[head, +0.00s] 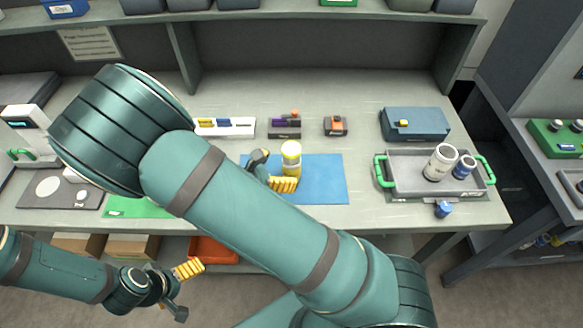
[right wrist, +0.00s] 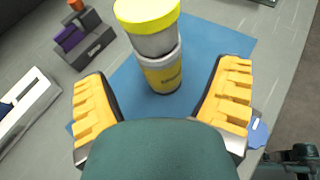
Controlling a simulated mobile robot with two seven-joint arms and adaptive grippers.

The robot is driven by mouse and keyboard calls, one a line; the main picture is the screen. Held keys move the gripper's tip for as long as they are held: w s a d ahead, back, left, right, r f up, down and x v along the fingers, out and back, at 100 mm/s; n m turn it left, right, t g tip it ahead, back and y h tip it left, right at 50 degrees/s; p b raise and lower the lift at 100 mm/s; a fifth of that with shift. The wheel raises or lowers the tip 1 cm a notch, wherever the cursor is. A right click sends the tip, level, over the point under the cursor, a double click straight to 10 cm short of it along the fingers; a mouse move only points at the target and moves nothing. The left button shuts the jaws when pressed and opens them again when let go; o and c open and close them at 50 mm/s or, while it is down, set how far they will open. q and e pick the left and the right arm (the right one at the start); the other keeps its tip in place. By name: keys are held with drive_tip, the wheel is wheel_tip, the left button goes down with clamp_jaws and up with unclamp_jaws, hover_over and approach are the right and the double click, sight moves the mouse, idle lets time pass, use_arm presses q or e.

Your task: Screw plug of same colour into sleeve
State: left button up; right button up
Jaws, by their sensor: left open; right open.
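A yellow-and-grey plug (right wrist: 150,15) stands on top of a yellow sleeve with a pale rim (right wrist: 163,78) on the blue mat (right wrist: 225,48). In the head view the stack shows as the plug (head: 291,149) above the sleeve (head: 293,170), partly hidden by my right arm and gripper. I cannot tell how deep the plug sits in the sleeve. My right gripper (right wrist: 163,98) is open, its yellow-padded fingers apart on either side of the sleeve with no visible contact. My left gripper (head: 182,288) is open and empty, low in front of the bench.
A grey tray with green handles (head: 405,188) holds a white container (head: 440,162) and a blue one (head: 464,167). A small blue piece (head: 443,209) lies in front of it. Small racks (head: 284,130) and a blue case (head: 415,122) stand behind. My right arm crosses the bench.

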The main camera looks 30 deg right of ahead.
sight(284, 169)
drive_tip(key=x, duration=0.3)
drive_tip(key=shift+d+f+b, duration=0.25)
drive_tip(key=shift+f+b, duration=0.15)
drive_tip(key=shift+f, duration=0.15)
drive_tip(key=shift+w+d+f, duration=0.1)
drive_tip(key=shift+d+f, duration=0.05)
drive_tip(key=shift+d, duration=0.3)
drive_tip(key=c, duration=1.4)
